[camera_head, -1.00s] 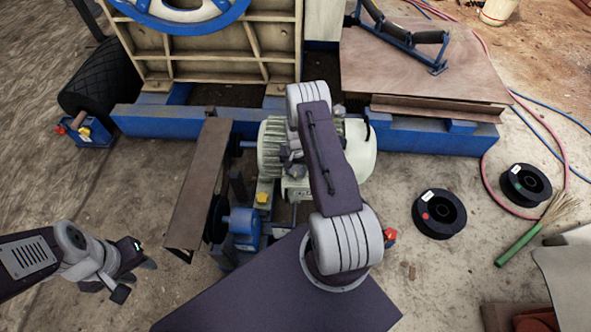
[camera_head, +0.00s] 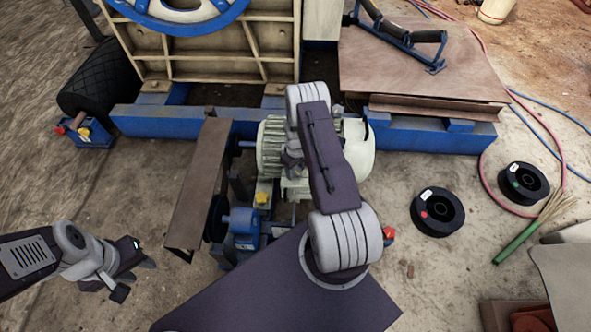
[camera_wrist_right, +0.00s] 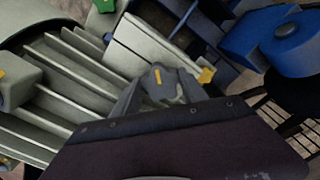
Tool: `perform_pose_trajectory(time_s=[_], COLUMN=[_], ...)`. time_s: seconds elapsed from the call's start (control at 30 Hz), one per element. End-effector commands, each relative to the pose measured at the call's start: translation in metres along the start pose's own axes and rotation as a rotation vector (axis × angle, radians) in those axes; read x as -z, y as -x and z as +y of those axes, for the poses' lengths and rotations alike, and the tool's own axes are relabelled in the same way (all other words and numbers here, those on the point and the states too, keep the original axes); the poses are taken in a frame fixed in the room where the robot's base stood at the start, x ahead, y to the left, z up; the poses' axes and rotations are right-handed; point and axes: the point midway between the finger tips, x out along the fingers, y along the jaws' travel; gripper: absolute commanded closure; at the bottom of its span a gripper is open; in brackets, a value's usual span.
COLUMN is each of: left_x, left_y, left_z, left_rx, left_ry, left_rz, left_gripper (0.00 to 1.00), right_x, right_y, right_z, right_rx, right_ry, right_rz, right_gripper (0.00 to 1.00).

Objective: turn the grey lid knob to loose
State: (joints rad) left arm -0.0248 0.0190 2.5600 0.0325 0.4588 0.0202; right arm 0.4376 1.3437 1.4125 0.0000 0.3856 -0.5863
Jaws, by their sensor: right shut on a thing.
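The grey lid knob (camera_wrist_right: 158,77), with a short yellow mark on it, shows in the right wrist view between the fingers of my right gripper (camera_wrist_right: 160,92). The gripper is shut on it, and the fingers hide its sides. In the head view my right gripper (camera_head: 292,163) is at the pale ribbed machine (camera_head: 272,143), partly covered by my own arm; the knob cannot be made out there. My left gripper (camera_head: 122,277) hangs over bare ground at the lower left, away from the machine. Its finger gap is unclear.
A brown guard plate (camera_head: 198,185) stands left of the machine. A small blue unit (camera_head: 243,222) and yellow cap (camera_head: 262,198) are close to the right gripper. A blue beam (camera_head: 425,137) runs behind. Black spools (camera_head: 437,212) lie on the ground at right.

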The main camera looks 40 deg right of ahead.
Motion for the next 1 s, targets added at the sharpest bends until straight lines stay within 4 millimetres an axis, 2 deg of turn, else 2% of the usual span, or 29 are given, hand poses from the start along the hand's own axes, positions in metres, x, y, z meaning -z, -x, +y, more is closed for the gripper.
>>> perform_pose_trajectory(time_s=[0.33,0.87,0.9,0.93,1.0], left_x=[0.0001,0.0001,0.0001,0.0001,0.0001], left_y=[0.0007,0.0007,0.0007,0.0007,0.0007], left_z=[0.0000,0.0000,0.0000,0.0000,0.0000], left_rx=[0.000,0.000,0.000,0.000,0.000], left_ry=[0.000,0.000,0.000,0.000,0.000], left_rz=[0.000,0.000,0.000,0.000,0.000], left_gripper=[0.64,0.64,0.64,0.64,0.64], right_x=[0.0000,0.0001,0.0001,0.0001,0.0002], right_y=[0.0000,0.0000,0.0000,0.0000,0.0000], right_z=[0.0006,0.0006,0.0006,0.0006,0.0007], right_rx=[0.000,0.000,0.000,0.000,-0.001], right_ry=[0.119,0.137,0.137,0.137,0.137], right_rz=[0.000,0.000,0.000,0.000,0.001], right_gripper=[0.90,0.90,0.39,0.30,0.28])
